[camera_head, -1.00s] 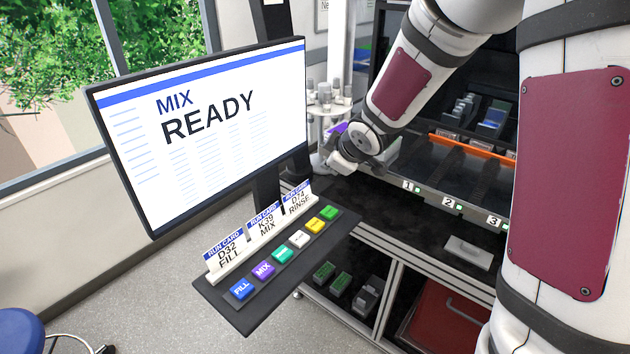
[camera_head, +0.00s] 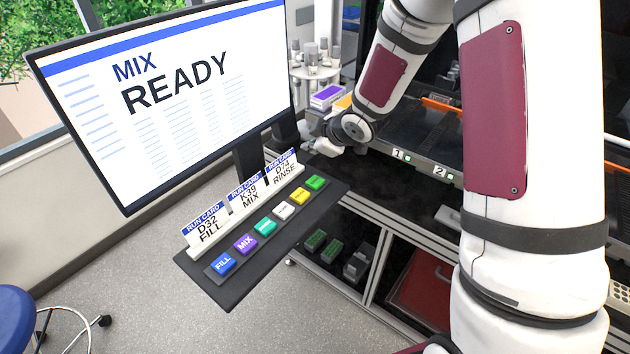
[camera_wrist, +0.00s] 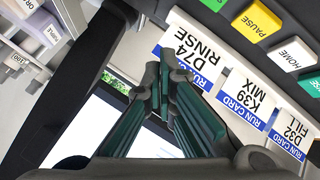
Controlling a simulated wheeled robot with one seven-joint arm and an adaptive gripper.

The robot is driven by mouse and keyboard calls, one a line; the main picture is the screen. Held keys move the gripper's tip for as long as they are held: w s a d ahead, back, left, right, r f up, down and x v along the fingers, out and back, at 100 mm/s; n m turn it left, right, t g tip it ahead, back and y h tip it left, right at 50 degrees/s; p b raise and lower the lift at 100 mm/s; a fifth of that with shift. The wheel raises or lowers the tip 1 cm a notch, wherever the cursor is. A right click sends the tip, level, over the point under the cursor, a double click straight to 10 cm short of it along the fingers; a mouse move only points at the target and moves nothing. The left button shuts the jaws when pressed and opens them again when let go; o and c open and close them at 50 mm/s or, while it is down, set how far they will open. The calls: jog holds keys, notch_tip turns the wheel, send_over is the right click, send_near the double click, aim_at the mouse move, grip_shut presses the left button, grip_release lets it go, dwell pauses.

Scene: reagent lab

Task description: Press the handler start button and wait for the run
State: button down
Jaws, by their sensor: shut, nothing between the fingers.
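A dark button panel (camera_head: 230,287) sticks out below the monitor, with a row of coloured buttons. From near to far they are blue FILL (camera_head: 222,263), purple MIX (camera_head: 245,243), teal (camera_head: 265,226), white HOME (camera_head: 284,211), yellow PAUSE (camera_head: 299,196) and green (camera_head: 315,182). The green label is too small to read. The monitor (camera_head: 175,90) reads MIX READY. My gripper (camera_wrist: 160,75) is shut and empty, with dark green fingers. In the head view it is beyond the panel's far end, partly hidden by my wrist. In the wrist view, yellow PAUSE (camera_wrist: 257,21) lies right of the fingertips, apart from them.
Run cards D32 FILL (camera_head: 207,226), K39 MIX (camera_head: 247,192) and D74 RINSE (camera_head: 284,168) stand in a white holder behind the buttons. The handler deck with numbered slots (camera_head: 420,165) is at right. A blue stool (camera_head: 15,318) stands at lower left.

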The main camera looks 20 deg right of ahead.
aim_at(313, 182)
jog(key=shift+f+b, duration=3.05)
jog(key=shift+f, duration=1.05)
jog(key=shift+f+b, duration=0.3)
jog(key=shift+f, duration=0.1)
